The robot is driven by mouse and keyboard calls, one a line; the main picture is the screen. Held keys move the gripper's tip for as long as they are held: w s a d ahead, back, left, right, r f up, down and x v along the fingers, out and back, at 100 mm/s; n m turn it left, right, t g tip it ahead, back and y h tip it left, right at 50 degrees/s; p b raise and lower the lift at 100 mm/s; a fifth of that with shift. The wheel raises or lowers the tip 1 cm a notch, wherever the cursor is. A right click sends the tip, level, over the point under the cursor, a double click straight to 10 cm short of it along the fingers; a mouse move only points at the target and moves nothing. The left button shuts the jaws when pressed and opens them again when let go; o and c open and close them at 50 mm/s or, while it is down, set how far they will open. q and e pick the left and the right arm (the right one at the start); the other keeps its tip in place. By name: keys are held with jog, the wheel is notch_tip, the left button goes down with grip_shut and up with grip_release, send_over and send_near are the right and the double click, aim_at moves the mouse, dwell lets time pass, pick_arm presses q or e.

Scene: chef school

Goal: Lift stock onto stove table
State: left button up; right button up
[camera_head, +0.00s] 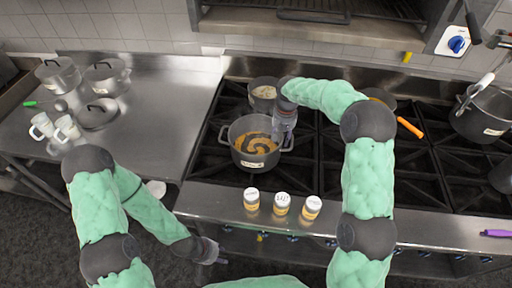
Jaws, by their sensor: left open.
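A grey two-handled pot (240,153) with a white label and a swirl of orange-brown liquid stands on the black stove grate (214,150). My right gripper (284,138) reaches down over the pot's right rim, at its right handle. Its fingertips are small and partly merge with the pot, so whether they grip the handle is unclear. My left gripper (216,257) is open and empty, low in front of the stove's front edge, apart from the pot. The steel table (165,105) adjoins the stove on the left.
Three labelled shakers, one of them the middle shaker (282,205), stand on the stove's front ledge. A smaller pot (263,88) is behind. Lidded pots (58,75) and white mugs (66,127) occupy the table's left; its right part is clear. A large pot (484,120) stands far right.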

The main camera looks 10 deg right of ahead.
jog(key=shift+f, duration=0.4)
grip_shut()
jog(key=shift+r, duration=0.2)
